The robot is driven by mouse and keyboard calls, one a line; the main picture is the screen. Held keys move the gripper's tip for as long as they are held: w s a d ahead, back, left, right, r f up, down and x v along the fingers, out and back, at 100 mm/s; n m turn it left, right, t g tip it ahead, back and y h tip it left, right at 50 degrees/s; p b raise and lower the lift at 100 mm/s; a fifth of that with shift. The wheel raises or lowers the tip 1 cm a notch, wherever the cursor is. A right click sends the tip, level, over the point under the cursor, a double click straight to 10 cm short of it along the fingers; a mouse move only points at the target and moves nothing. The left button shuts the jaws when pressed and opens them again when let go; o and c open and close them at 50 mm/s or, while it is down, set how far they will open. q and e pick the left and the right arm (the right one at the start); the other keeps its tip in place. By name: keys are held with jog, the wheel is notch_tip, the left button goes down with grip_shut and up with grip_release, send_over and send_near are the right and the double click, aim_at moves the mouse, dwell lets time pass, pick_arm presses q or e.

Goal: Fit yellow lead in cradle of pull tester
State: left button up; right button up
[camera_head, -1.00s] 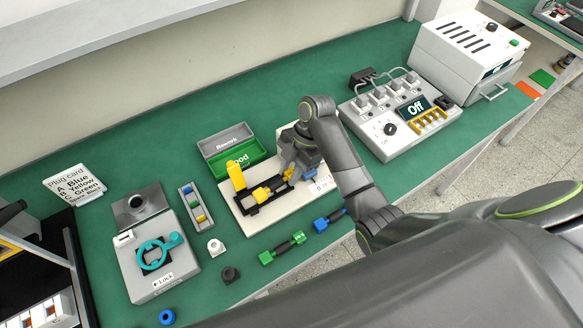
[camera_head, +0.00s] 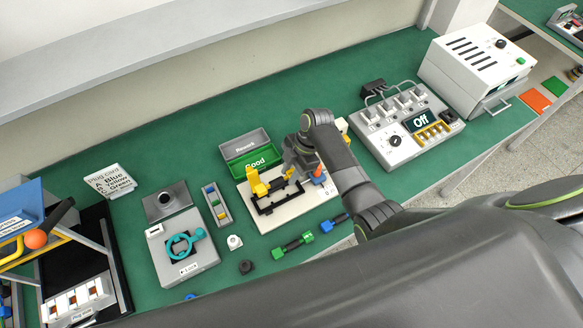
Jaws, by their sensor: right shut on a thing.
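The pull tester is a white base (camera_head: 272,222) on the green bench, with a black cradle frame (camera_head: 266,210) on top. A yellow upright block (camera_head: 254,180) stands at its left end. The yellow lead (camera_head: 276,184) shows just behind the black frame, and looks raised above it rather than lying in it; the exact height is hard to tell. My right gripper (camera_head: 294,170) is shut on the lead's right part, and its fingers and wrist hide that end. My left gripper is not in view.
A green lead (camera_head: 292,246) and a blue lead (camera_head: 334,223) lie in front of the tester. The Good tray (camera_head: 256,164) stands behind it. An orange-and-blue part (camera_head: 319,174) is at its right end. A grey device marked Off (camera_head: 400,150) stands to the right.

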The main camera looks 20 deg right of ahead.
jog(key=shift+f+b, duration=2.4)
jog(key=shift+f, duration=0.55)
jog(key=shift+r, duration=0.1)
jog(key=shift+f, duration=0.35)
jog(key=shift+f, duration=0.45)
jog(key=o, duration=1.1)
jog(key=shift+c, duration=0.2)
jog(key=shift+r, duration=0.1)
